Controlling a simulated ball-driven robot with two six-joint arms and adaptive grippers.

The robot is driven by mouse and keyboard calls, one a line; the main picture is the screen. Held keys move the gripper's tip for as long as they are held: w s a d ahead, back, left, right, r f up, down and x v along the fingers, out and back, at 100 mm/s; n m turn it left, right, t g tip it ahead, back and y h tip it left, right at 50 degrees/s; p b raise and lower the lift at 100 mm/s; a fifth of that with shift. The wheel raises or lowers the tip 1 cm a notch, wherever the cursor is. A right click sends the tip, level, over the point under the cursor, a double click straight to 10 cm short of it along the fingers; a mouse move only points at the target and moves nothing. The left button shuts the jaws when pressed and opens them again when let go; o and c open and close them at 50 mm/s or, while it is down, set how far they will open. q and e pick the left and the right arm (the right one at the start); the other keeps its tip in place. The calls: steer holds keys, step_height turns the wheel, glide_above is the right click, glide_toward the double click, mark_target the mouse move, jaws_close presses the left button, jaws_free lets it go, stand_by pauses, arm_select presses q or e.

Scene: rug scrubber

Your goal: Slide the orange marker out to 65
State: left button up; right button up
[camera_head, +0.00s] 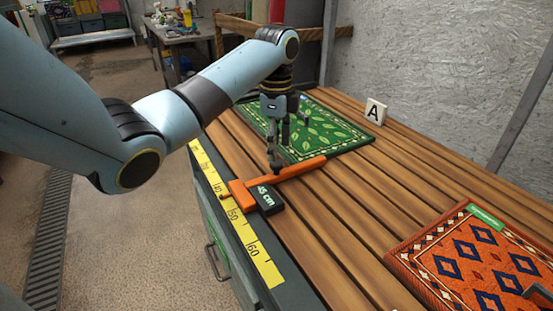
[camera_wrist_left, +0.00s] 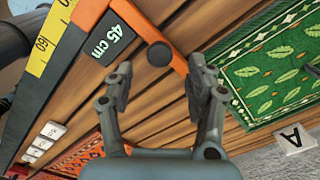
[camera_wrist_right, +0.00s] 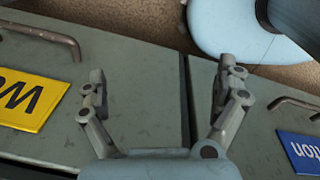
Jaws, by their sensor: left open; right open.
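The orange marker (camera_head: 240,192) is a T-shaped slide with a long bar lying across the wooden slats and a dark "45 cm" display. Its edge lies at the yellow ruler (camera_head: 215,193), between the 40 and 50 marks. In the left wrist view the marker's bar (camera_wrist_left: 177,70) carries a dark round knob (camera_wrist_left: 160,54). My left gripper (camera_head: 279,150) points down over the bar; in its wrist view it is open, with the knob showing between its fingertips. Whether it touches the knob I cannot tell. My right gripper (camera_wrist_right: 162,70) is open and empty in its own wrist view.
A green leaf-patterned rug (camera_head: 335,137) lies behind the bar, beside an "A" sign (camera_head: 375,111). An orange rug (camera_head: 475,262) lies at the right front. The ruler is clear toward 60. Cabinet fronts with handles (camera_wrist_right: 40,38) lie beneath my right gripper.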

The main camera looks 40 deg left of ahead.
mark_target(277, 162)
arm_select(q)
steer(key=shift+f, duration=2.25)
jaws_close()
